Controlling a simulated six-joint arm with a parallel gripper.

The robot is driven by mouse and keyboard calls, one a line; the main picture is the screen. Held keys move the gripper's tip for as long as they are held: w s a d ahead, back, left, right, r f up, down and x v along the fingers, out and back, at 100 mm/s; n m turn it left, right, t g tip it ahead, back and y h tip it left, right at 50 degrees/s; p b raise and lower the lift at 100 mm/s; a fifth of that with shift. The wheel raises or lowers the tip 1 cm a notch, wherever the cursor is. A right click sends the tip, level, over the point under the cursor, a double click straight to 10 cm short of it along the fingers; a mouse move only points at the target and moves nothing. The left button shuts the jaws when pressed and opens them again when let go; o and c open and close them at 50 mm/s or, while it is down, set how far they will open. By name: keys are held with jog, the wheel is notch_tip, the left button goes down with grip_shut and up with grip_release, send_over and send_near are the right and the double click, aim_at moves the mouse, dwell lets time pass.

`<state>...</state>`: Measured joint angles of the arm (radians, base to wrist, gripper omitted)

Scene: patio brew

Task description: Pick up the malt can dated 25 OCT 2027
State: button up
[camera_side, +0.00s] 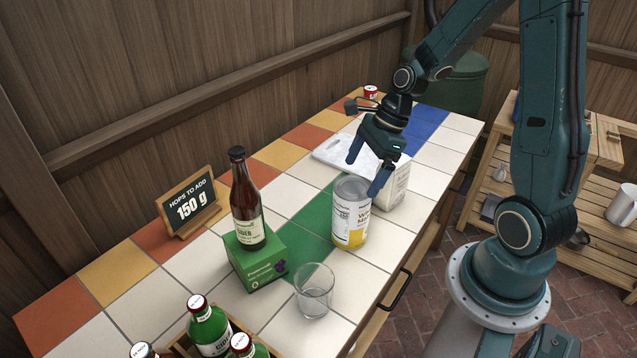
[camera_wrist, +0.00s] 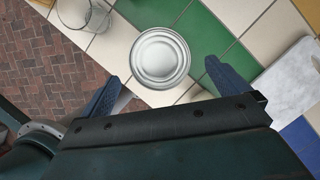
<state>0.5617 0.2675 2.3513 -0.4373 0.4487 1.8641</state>
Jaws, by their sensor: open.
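A white and yellow malt can (camera_side: 351,212) stands upright on the tiled counter. Its round silver lid (camera_wrist: 160,58) shows from above in the wrist view. The date on the can is not readable in either view. My gripper (camera_side: 368,178) is open and empty, its fingers pointing down above and just behind the can. In the wrist view the can lies ahead of the gap between the fingertips (camera_wrist: 160,82), apart from both.
A carton (camera_side: 394,187) stands just behind the can. A glass (camera_side: 314,290) stands in front, and a brown bottle (camera_side: 247,205) stands on a green box (camera_side: 256,262) to the left. A marble board (camera_side: 335,152) lies behind. A crate of bottles (camera_side: 209,326) is at the front.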

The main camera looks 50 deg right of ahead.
aim_at(354, 186)
jog(key=shift+x, duration=1.25)
jog(key=shift+x, duration=2.6)
jog(key=shift+c, duration=0.4)
jog(key=c, duration=1.8)
jog(key=shift+w+r, duration=0.1)
jog(key=shift+c, duration=0.7)
jog(key=shift+r, duration=0.15)
